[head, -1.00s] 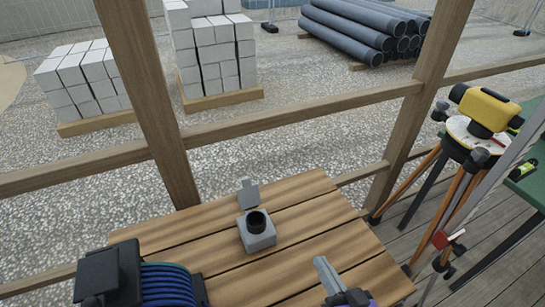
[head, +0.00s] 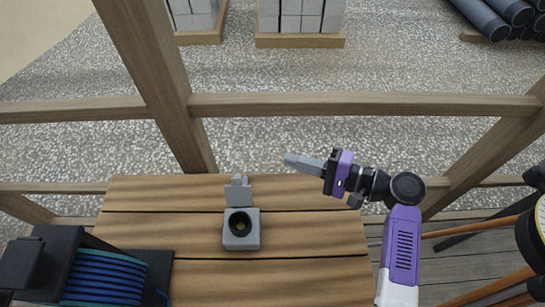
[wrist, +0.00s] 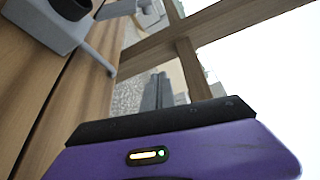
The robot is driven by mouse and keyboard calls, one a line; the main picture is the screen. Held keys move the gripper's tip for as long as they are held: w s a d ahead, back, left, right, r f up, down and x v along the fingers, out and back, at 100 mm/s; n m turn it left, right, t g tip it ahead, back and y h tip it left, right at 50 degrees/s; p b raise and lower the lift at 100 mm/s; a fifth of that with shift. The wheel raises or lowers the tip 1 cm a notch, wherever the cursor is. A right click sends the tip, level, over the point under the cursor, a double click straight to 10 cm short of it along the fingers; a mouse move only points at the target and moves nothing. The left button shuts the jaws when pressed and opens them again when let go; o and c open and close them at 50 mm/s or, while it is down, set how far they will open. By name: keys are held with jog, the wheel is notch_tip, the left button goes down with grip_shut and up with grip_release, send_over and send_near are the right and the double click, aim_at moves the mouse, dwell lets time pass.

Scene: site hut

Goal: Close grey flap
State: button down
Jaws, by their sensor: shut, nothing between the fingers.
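A small grey box (head: 241,238) with a round dark socket on top stands on the wooden table. Its grey flap (head: 238,189) is hinged at the far side of the box and stands open, tilted away from the socket. In the wrist view the box (wrist: 40,30) shows at the upper left, cut off by the edge, with a grey piece beside it that I cannot identify for sure. My gripper (head: 288,159) is shut and empty. It is to the right of the flap, apart from it, with its fingers pointing left.
The wooden table (head: 310,235) is clear to the right of the box. A black reel with blue cable (head: 105,275) sits at the table's near left. A wooden rail (head: 360,104) and posts run behind the table. A tripod instrument (head: 535,215) stands at the far right.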

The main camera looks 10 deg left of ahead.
aim_at(238, 190)
jog(key=s+a+g+p, duration=0.2)
jog(key=s+a+p, duration=0.2)
jog(key=a, duration=0.5)
jog(key=shift+s+r+n+y+p, duration=0.3)
jog(key=shift+s, duration=0.6)
jog(key=shift+f+b, duration=0.1)
jog(key=shift+b, duration=0.5)
